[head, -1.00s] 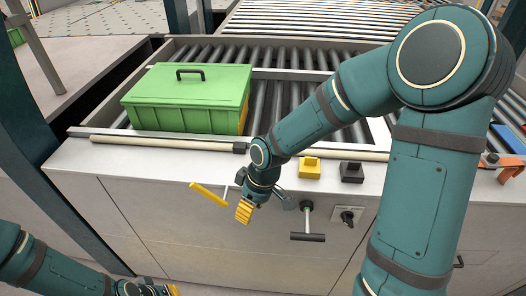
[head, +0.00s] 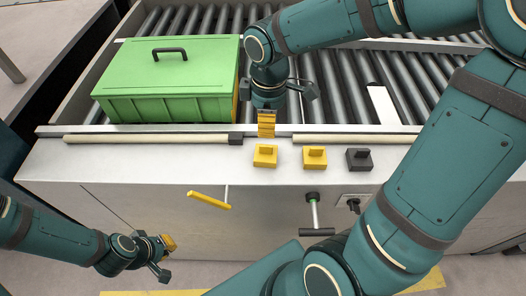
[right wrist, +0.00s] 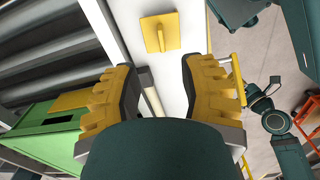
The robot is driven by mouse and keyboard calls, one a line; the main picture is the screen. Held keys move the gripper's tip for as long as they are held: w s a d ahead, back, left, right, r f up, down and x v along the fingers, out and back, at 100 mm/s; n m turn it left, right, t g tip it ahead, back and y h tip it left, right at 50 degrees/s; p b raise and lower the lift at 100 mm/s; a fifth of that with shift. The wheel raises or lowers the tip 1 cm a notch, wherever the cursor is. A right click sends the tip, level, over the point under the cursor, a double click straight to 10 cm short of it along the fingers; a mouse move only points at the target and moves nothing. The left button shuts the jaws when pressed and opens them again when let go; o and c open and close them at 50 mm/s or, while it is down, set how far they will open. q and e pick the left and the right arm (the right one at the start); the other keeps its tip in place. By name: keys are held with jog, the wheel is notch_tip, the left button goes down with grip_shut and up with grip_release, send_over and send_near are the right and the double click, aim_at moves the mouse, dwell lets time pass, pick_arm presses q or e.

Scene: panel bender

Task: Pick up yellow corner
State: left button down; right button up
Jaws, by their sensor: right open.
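Two yellow corner pieces stand on the white ledge in the head view, a left one (head: 265,155) and a right one (head: 314,158). One yellow corner piece (right wrist: 160,33) shows in the right wrist view, beyond my fingers; I cannot tell which of the two it is. My right gripper (head: 266,130) is above the ledge's back edge, just behind the left piece. Its yellow fingers (right wrist: 155,95) are apart in the right wrist view, with nothing held. My left gripper (head: 166,247) is low in front of the machine, away from the pieces; its opening is unclear.
A black corner piece (head: 359,159) stands to the right of the yellow ones. A green lidded box (head: 170,90) sits on the rollers at left. A yellow handle (head: 208,200) and a black-gripped handle (head: 317,231) stick out from the front panel.

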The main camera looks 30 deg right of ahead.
send_over(266, 146)
jog(key=f, duration=0.4)
jog(key=shift+d+f+b, duration=0.1)
jog(key=shift+d+b, duration=0.1)
jog(key=shift+b, duration=0.1)
jog(key=shift+a+f+b, duration=0.2)
jog(key=shift+f+b, duration=0.55)
jog(key=shift+f, duration=2)
grip_shut()
